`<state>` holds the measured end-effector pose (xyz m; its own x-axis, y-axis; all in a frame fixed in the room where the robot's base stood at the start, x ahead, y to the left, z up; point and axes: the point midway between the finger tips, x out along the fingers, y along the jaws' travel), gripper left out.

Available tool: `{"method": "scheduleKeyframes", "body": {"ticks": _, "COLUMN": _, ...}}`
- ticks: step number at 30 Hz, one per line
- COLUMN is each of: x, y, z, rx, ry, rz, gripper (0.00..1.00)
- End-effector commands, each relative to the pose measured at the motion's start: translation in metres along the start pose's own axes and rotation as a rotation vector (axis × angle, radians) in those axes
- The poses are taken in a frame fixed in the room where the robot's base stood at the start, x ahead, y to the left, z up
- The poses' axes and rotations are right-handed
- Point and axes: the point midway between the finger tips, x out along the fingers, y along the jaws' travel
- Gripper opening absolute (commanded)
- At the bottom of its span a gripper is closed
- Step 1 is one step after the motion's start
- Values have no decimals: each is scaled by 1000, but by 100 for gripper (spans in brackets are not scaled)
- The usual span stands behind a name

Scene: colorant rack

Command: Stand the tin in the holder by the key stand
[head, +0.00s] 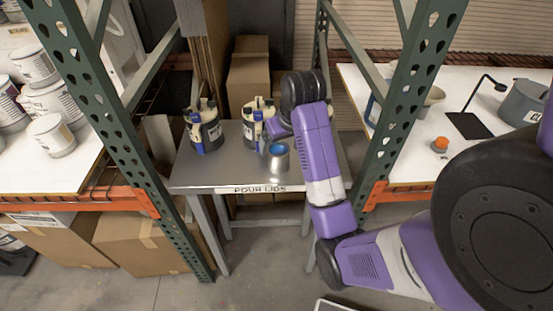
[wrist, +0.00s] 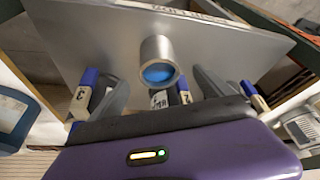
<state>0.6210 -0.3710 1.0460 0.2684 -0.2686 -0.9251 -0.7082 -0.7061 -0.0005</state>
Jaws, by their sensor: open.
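A small metal tin (head: 279,163) with a blue top stands upright on the grey "POUR LIDS" table (head: 215,177), near its middle. In the wrist view the tin (wrist: 157,50) shows in front of my gripper (wrist: 160,80), between its spread grey fingers. The fingers are open and hold nothing; I cannot tell how far the tin is from them. On the right-hand shelf a black base with a hooked rod (head: 465,122), possibly the key stand, is beside a grey labelled pot (head: 522,104), possibly the holder.
Two cans with blue and cream clamps (head: 205,128) (head: 258,125) stand behind the tin. Green rack posts (head: 113,125) (head: 405,90) flank the table. An orange-topped item (head: 440,144) and a tan bowl (head: 434,96) are on the right shelf. The table's front left is clear.

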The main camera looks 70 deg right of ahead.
Motion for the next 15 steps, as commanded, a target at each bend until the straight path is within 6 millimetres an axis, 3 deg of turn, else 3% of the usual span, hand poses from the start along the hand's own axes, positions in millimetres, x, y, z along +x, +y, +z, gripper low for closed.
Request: {"method": "scheduleKeyframes", "body": {"ticks": 15, "x": 62, "y": 2, "z": 2, "rx": 0, "ry": 0, "rz": 0, "gripper": 91}}
